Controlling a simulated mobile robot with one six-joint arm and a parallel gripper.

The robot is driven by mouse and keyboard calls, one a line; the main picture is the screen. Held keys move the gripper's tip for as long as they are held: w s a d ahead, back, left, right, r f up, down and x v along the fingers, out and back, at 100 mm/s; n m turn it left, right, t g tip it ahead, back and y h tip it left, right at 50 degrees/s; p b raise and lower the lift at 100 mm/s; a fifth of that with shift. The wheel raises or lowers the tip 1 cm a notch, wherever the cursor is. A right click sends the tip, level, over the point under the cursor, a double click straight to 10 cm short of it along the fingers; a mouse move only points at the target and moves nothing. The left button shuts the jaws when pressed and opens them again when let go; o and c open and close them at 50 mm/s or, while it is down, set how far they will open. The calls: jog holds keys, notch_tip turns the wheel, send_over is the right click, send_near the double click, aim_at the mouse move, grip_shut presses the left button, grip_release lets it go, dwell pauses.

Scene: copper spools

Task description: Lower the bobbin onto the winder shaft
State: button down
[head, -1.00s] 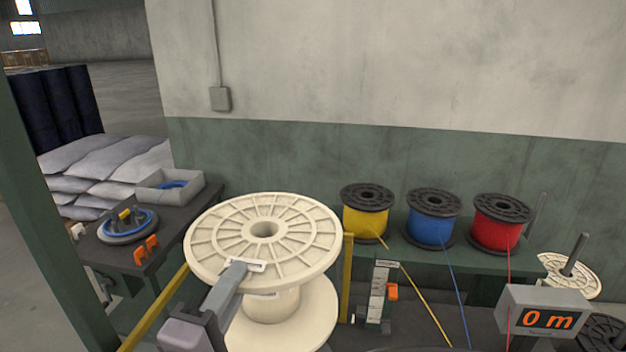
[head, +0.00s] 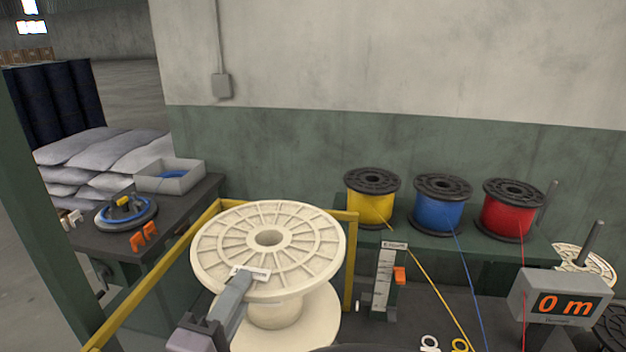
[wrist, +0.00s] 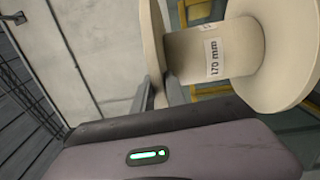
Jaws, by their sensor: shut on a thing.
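A large cream bobbin (head: 318,245) is upright, its ribbed top flange and round centre hole facing up in the head view. My gripper (head: 245,280) is shut on the near edge of its top flange, beside a white label. In the wrist view the gripper (wrist: 158,92) has the flange between its fingers, and the bobbin's core (wrist: 195,55) carries a label reading 170 mm. A bare grey upright rod (head: 592,242) rises over a cream flange at the far right. I cannot tell whether this rod is the winder shaft. Nothing shows through the bobbin's hole.
A yellow rail frame (head: 348,275) stands around the bobbin. Yellow (head: 370,207), blue (head: 437,214) and red (head: 508,220) wire spools stand on a green shelf behind. A side table (head: 187,207) holds a tray and a blue coil.

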jog(key=shift+f+b, duration=1.95)
jog(key=shift+f, duration=6.5)
jog(key=c, duration=1.3)
grip_release()
jog(key=shift+o, duration=0.2)
jog(key=p+v, duration=0.4)
jog(key=v, duration=1.3)
jog(key=shift+s+p, duration=0.2)
jog(key=shift+p, duration=0.2)
